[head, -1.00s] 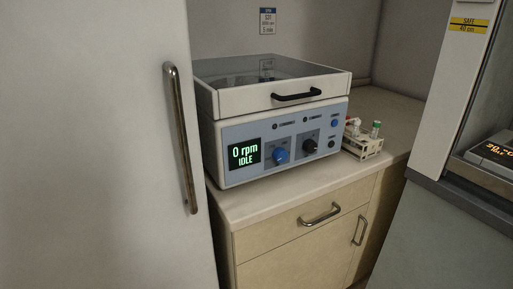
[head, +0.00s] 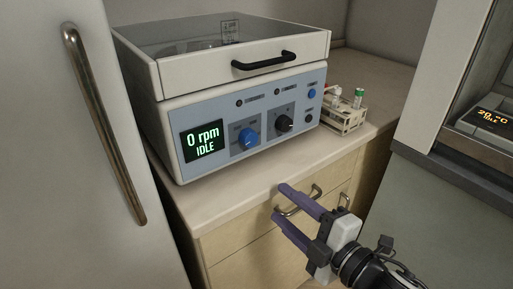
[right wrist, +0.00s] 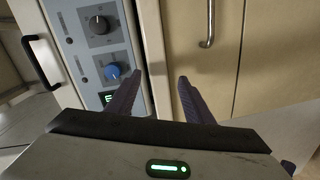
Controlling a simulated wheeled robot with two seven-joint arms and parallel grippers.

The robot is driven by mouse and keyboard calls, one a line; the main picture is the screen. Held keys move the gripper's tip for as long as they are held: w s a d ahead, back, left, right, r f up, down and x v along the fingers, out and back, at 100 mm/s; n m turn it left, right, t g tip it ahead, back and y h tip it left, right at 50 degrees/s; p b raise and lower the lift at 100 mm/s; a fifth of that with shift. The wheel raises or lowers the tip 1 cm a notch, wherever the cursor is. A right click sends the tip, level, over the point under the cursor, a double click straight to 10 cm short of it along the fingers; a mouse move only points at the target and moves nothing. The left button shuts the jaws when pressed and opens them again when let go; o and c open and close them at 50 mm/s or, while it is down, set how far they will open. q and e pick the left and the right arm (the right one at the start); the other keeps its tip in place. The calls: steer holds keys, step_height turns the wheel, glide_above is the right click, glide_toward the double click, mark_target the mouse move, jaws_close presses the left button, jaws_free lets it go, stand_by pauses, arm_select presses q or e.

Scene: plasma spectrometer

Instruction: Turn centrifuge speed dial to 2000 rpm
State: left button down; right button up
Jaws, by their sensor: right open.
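The centrifuge (head: 170,103) is a white box with a blue-grey front panel, standing on the counter with its lid closed. Its display (head: 203,140) reads "0 rpm IDLE". A blue dial (head: 248,137) sits just right of the display, and a black dial (head: 284,123) sits further right. My right gripper (head: 279,201) is open and empty, in front of the drawer and below the panel. In the right wrist view the blue dial (right wrist: 113,71) and black dial (right wrist: 99,25) lie beyond and left of the open fingers (right wrist: 158,86). My left gripper is not in view.
A rack with tubes (head: 344,115) stands on the counter right of the centrifuge. A tall white door with a metal handle (head: 104,125) is close at the left. A drawer handle (head: 300,203) is behind my right gripper. Another device (head: 484,118) is at the right.

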mark_target(253, 140)
step_height(253, 140, up, 10)
steer(key=w+n+y, duration=0.2)
steer(key=n, duration=0.9)
steer(key=x, duration=0.9)
steer(key=c, duration=1)
